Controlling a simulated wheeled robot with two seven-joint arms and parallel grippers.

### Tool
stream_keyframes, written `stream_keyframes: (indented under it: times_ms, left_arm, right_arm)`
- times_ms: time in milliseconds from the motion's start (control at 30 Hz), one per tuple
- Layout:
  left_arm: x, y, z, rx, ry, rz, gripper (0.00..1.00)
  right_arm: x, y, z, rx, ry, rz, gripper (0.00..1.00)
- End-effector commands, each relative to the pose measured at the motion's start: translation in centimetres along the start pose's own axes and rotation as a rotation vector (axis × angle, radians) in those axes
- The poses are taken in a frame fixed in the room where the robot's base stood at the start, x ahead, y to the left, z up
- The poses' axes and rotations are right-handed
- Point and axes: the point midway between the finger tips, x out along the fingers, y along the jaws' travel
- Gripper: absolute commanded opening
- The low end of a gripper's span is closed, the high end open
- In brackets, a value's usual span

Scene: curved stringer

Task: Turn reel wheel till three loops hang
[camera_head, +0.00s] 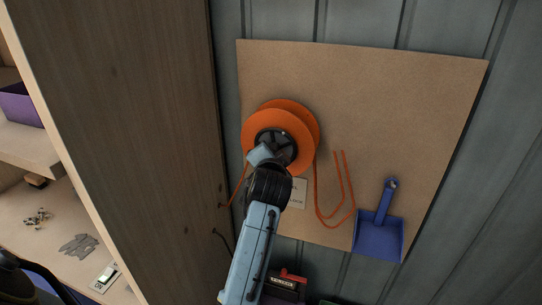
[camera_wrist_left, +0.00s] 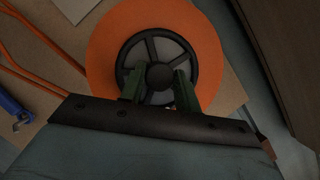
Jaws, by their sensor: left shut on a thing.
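The orange reel (camera_head: 300,112) is mounted on a brown board, with a dark spoked wheel (camera_head: 294,137) at its centre. My left gripper (camera_head: 266,155) is at the wheel. In the left wrist view, its green fingers (camera_wrist_left: 160,88) are on either side of the wheel's round dark hub (camera_wrist_left: 160,75), shut on it. The orange reel (camera_wrist_left: 103,40) surrounds the wheel there. Orange cord (camera_head: 320,208) hangs right of the reel in long bends. I cannot tell how many separate loops it makes. Another cord end runs down left of the reel. My right gripper is not in view.
A blue dustpan (camera_head: 379,236) hangs on the board (camera_head: 410,90), right of the cord. A dark wooden panel (camera_head: 120,90) stands left of the reel, with shelves (camera_head: 60,205) beyond it. A small label (camera_head: 299,194) sits below the reel, partly behind my arm.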

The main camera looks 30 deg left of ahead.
Motion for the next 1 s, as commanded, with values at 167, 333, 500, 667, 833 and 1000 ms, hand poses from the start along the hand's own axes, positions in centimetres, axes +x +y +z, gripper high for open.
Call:
stream_keyframes:
  times_ms: [167, 333, 500, 667, 833, 1000]
  left_arm:
    - [0.0, 0.1, 0.1, 0.001, -0.002, 0.001, 0.09]
    - [0.0, 0.1, 0.1, 0.002, -0.002, 0.001, 0.53]
    - [0.0, 0.0, 0.0, 0.002, -0.001, 0.0, 0.54]
    - [-0.2, 0.0, 0.0, 0.002, -0.001, 0.0, 0.54]
    - [-1.9, 0.2, 0.1, 0.002, 0.001, 0.0, 0.54]
    - [-5.3, 0.2, 0.1, -0.001, 0.0, 0.001, 0.54]
  right_arm:
    - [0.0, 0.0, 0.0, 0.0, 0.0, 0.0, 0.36]
    - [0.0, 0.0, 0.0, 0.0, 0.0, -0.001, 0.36]
    - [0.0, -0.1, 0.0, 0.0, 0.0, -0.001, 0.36]
    - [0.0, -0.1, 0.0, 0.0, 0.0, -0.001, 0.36]
    - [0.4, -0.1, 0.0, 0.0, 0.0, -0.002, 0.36]
    - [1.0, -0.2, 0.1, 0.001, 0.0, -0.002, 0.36]
